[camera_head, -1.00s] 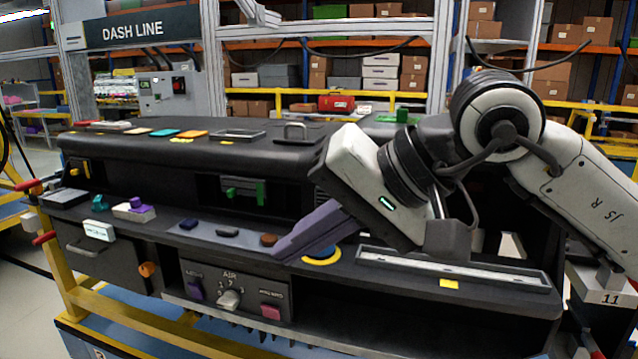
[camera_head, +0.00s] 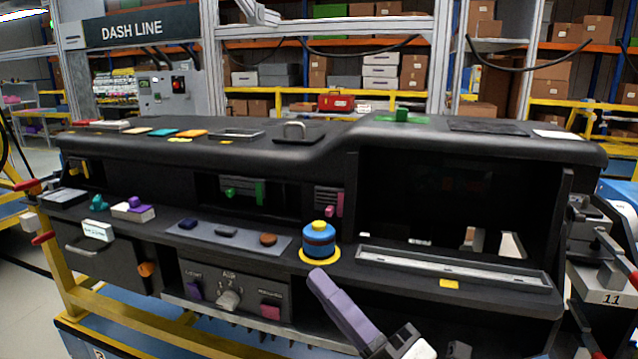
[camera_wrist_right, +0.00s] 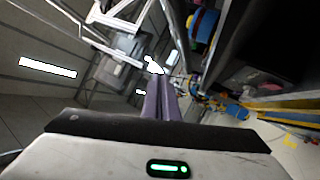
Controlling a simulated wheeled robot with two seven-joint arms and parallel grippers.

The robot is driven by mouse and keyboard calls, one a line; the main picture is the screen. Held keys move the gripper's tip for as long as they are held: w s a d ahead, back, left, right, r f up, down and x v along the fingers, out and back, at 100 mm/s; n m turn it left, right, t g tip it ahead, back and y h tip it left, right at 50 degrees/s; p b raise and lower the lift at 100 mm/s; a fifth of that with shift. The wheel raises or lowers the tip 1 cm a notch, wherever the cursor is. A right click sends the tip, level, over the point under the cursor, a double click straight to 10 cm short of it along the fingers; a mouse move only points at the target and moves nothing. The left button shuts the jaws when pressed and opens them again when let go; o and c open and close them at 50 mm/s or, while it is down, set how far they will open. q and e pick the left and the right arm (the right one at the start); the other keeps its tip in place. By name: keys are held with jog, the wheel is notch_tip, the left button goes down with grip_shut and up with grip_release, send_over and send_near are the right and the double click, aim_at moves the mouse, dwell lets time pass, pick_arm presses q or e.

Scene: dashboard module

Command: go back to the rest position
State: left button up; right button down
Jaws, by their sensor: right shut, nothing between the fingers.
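My right gripper (camera_head: 318,280) is at the lower middle of the head view, in front of the dashboard module (camera_head: 330,165). Its purple fingers are together and hold nothing; they also show in the right wrist view (camera_wrist_right: 161,80). Just above the fingertips, a blue round piece (camera_head: 319,241) with a yellow top stands on a yellow ring (camera_head: 304,256) on the module's ledge. The fingers appear apart from it. My left gripper is not in view.
The module's ledge carries a flat tray with small knobs (camera_head: 228,232) and a long pale frame (camera_head: 450,268). A drawer (camera_head: 105,262) is at the left. Yellow rails (camera_head: 75,290) run below. Shelves with boxes stand behind.

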jog(key=s+d+f+m+h, duration=0.1)
jog(key=d+f+m+h, duration=0.25)
jog(key=f+m, duration=0.35)
jog(key=s+d+f+m+h, duration=0.1)
jog(key=d+f+m+h, duration=0.3)
jog(key=f, duration=0.5)
jog(key=s+d+f+m+h, duration=0.15)
jog(key=f+m+h, duration=0.25)
jog(key=f+m, duration=0.4)
jog(key=s+d+f+m+g+h, duration=0.1)
jog(key=s+d+f+m+g, duration=0.1)
jog(key=s+f, duration=0.6)
jog(key=s+d+f+m+g+h, duration=0.1)
jog(key=s+d+f+m+g, duration=0.2)
jog(key=s+f, duration=0.6)
jog(key=f+m+g, duration=0.1)
jog(key=m+g, duration=0.1)
jog(key=shift+d+f+m+g+h, duration=0.25)
jog(key=shift+d+m+g+h, duration=0.05)
jog(key=shift+d+h, duration=0.05)
jog(key=shift+a, duration=0.1)
